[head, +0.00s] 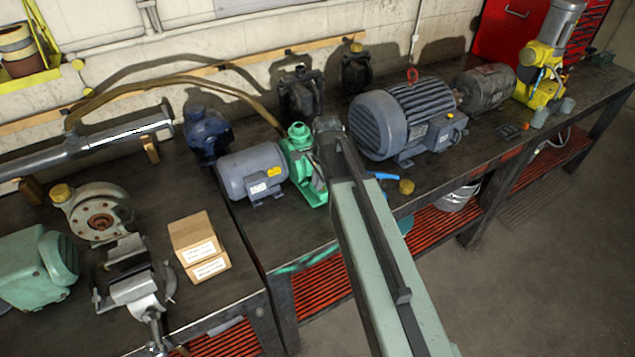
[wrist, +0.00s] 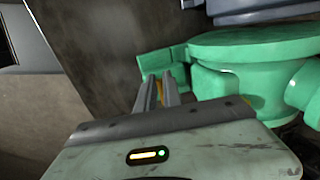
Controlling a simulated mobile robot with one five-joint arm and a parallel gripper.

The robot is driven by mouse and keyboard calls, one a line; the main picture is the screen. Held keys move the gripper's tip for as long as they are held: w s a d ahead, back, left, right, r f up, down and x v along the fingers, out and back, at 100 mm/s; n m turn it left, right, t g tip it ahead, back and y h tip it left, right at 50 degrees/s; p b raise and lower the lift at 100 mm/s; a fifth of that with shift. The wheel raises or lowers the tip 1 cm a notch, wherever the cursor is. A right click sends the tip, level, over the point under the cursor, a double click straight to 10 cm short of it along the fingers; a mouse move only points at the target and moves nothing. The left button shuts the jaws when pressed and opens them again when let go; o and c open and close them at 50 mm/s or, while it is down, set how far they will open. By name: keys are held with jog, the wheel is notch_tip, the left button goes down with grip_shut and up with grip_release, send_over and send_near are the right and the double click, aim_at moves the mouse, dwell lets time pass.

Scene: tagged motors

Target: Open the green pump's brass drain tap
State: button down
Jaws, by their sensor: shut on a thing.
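The green pump (head: 298,143) stands on the dark bench in the head view, joined to a grey-blue motor (head: 253,172). In the wrist view the pump's green casing (wrist: 235,48) fills the upper right. My gripper (wrist: 159,82) is up against the lower part of the pump, its two fingers close together. A small piece of the brass drain tap (wrist: 160,90) shows yellow between the fingers, and they are shut on it. Most of the tap is hidden by the fingers, so its handle angle cannot be told. In the head view my arm covers the tap.
A large grey motor (head: 405,115) stands right of the pump. A brass-coloured cap (head: 406,187) and a blue-handled thing (head: 383,176) lie near the bench's front edge. Cardboard boxes (head: 195,240) and a vise (head: 135,287) are on the left bench. Bare bench lies in front of the pump.

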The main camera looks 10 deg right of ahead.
jog(key=shift+n, duration=0.3)
jog(key=n, duration=0.3)
jog(key=shift+s+d+n+y, duration=0.25)
jog(key=shift+d+n+y, duration=0.05)
jog(key=shift+n+y, duration=0.1)
jog(key=n, duration=0.3)
jog(key=n+g, duration=0.1)
jog(key=shift+s+d+n+y, duration=0.1)
jog(key=shift+d+n+y, duration=0.2)
jog(key=shift+d, duration=0.05)
jog(key=n, duration=0.4)
jog(key=shift+d+g, duration=0.3)
jog(key=shift+g, duration=0.1)
jog(key=shift+d+n+g, duration=0.15)
jog(key=shift+n+g, duration=0.05)
jog(key=shift+n, duration=1)
jog(key=shift+d+n+g, duration=0.15)
jog(key=shift+n+g, duration=0.05)
jog(key=shift+n, duration=1)
jog(key=c, duration=1.5)
grip_release()
